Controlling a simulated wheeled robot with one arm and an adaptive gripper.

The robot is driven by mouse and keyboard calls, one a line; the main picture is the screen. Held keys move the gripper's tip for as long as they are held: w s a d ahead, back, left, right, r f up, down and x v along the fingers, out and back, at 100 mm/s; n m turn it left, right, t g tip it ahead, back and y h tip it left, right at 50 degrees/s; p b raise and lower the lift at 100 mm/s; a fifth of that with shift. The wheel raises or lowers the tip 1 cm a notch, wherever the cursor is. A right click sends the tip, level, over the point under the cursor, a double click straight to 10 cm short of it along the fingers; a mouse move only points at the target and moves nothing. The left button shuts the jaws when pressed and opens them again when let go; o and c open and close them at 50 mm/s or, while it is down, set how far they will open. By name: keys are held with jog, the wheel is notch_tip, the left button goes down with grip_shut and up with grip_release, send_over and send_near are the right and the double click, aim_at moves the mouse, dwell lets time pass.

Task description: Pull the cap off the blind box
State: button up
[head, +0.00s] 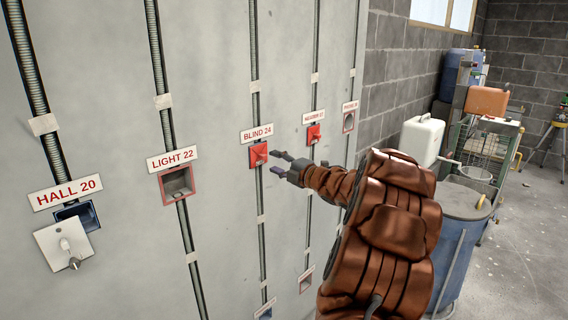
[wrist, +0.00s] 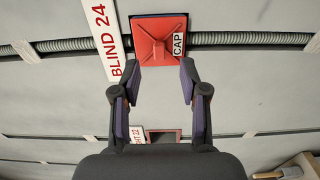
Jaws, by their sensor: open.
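The blind box is under the BLIND 24 label (head: 257,132) on the grey wall. Its red cap (head: 258,155) covers the box front and has a raised grip in the middle. In the wrist view the red cap (wrist: 150,40) lies ahead of the fingertips, with a CAP tag on it and a dark blue edge of the box (wrist: 165,15) behind it. My gripper (head: 278,162) is open and empty, just to the right of the cap in the head view. In the wrist view its two fingertips (wrist: 160,68) are spread on either side of the cap's grip; contact cannot be told.
The open LIGHT 22 box (head: 177,184) and the HALL 20 box with a hanging white plate (head: 64,245) are to the left. Another red-capped box (head: 314,133) is to the right. Conduits run along the wall. A blue drum (head: 462,215) stands beyond my arm.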

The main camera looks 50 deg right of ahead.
aim_at(265, 157)
jog(key=shift+w+r+p, duration=0.15)
jog(key=shift+w+p, duration=0.15)
jog(key=shift+w, duration=0.6)
jog(key=shift+w+f, duration=0.25)
jog(key=shift+w, duration=1.45)
jog(key=shift+r, duration=0.1)
grip_shut()
jog(key=shift+s+b, duration=0.55)
jog(key=shift+s, duration=0.35)
jog(key=shift+b, duration=0.35)
